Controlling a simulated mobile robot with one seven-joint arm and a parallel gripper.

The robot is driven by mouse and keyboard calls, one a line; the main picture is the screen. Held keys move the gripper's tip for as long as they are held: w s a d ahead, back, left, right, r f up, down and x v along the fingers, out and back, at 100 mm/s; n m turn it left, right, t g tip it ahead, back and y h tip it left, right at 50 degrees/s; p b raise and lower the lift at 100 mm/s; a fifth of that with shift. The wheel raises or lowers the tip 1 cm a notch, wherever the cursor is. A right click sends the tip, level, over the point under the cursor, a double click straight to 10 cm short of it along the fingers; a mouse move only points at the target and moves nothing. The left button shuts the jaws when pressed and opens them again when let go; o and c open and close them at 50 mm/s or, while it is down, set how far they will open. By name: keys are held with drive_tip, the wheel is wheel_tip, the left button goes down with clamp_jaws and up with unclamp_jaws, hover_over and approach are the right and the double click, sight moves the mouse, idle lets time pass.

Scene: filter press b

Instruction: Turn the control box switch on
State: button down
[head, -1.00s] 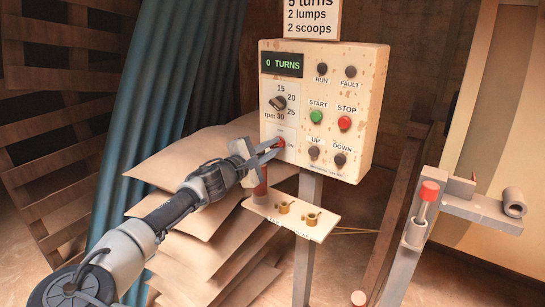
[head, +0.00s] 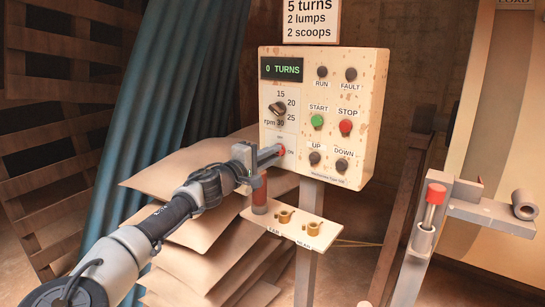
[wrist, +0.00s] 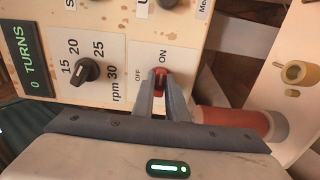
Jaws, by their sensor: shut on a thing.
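The cream control box (head: 357,115) stands on a grey post, with a display (head: 282,68) reading 0 TURNS, an rpm dial (head: 277,108), and several buttons and lamps. The red switch (head: 282,151) sits at its lower left; in the wrist view the red switch (wrist: 160,72) lies between the OFF and ON labels. My gripper (head: 279,152) is at the switch, and in the wrist view my gripper (wrist: 160,82) has its two fingers closed around the red switch. The fingers hide part of the switch, and I cannot tell which position it is in. The RUN lamp (head: 322,73) looks dark.
A red-topped lever (head: 434,200) stands at the right. Stacked sacks (head: 175,185) lie behind my arm.

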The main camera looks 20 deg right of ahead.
drive_tip(key=c, duration=1.8)
unclamp_jaws()
drive_tip(key=shift+o, duration=0.2)
drive_tip(key=p+v, duration=0.2)
drive_tip(key=v, duration=1.5)
drive_tip(key=shift+a, duration=0.2)
drive_tip(key=shift+s, duration=0.15)
